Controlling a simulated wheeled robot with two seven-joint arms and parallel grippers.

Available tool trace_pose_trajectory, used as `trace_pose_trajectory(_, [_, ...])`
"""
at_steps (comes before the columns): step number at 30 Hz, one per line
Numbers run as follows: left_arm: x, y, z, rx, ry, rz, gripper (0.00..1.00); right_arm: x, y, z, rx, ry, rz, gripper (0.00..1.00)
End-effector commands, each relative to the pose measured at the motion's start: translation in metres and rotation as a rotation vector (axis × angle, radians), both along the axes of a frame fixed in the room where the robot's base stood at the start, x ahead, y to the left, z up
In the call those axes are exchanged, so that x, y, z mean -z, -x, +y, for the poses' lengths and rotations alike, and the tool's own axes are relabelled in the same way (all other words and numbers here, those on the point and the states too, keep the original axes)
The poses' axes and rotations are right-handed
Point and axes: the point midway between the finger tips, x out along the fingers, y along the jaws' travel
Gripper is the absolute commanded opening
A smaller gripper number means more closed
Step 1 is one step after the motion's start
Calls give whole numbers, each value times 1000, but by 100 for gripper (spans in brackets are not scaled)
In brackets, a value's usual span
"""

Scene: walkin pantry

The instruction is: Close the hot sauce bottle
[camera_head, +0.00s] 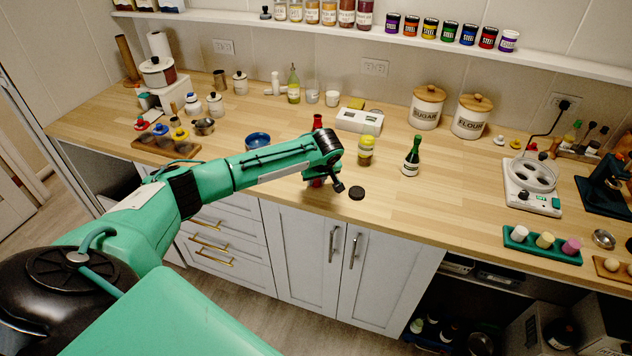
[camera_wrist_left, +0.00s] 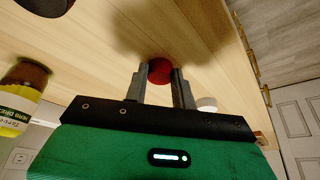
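My left gripper (camera_head: 325,182) hangs low over the front of the counter. Its two fingers (camera_wrist_left: 160,82) stand on either side of a round red piece, which looks like a cap (camera_wrist_left: 159,71), and appear to touch it. A bit of red also shows beneath the gripper in the head view (camera_head: 316,183). A red bottle top (camera_head: 318,121), which may be the hot sauce bottle, rises behind my left wrist; the arm hides its lower part. My right gripper is not in view.
A black disc (camera_head: 357,193) lies right of the gripper near the counter edge. A blue bowl (camera_head: 257,140) is behind the forearm. The counter (camera_head: 450,205) right of the disc is clear.

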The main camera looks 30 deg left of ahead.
Motion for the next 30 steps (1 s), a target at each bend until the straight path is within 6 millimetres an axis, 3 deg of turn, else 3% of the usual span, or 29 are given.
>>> trace_pose_trajectory(11, [-1, 0, 0, 0, 0, 0, 5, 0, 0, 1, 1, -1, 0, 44])
trace_pose_trajectory(17, [-14, -1, 0, 0, 1, -2, 5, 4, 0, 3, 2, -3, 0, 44])
trace_pose_trajectory(23, [-53, -1, 0, 1, 2, -5, 5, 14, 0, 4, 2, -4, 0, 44])
trace_pose_trajectory(30, [-124, -1, -1, 0, 2, -6, 5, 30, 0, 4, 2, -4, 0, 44])
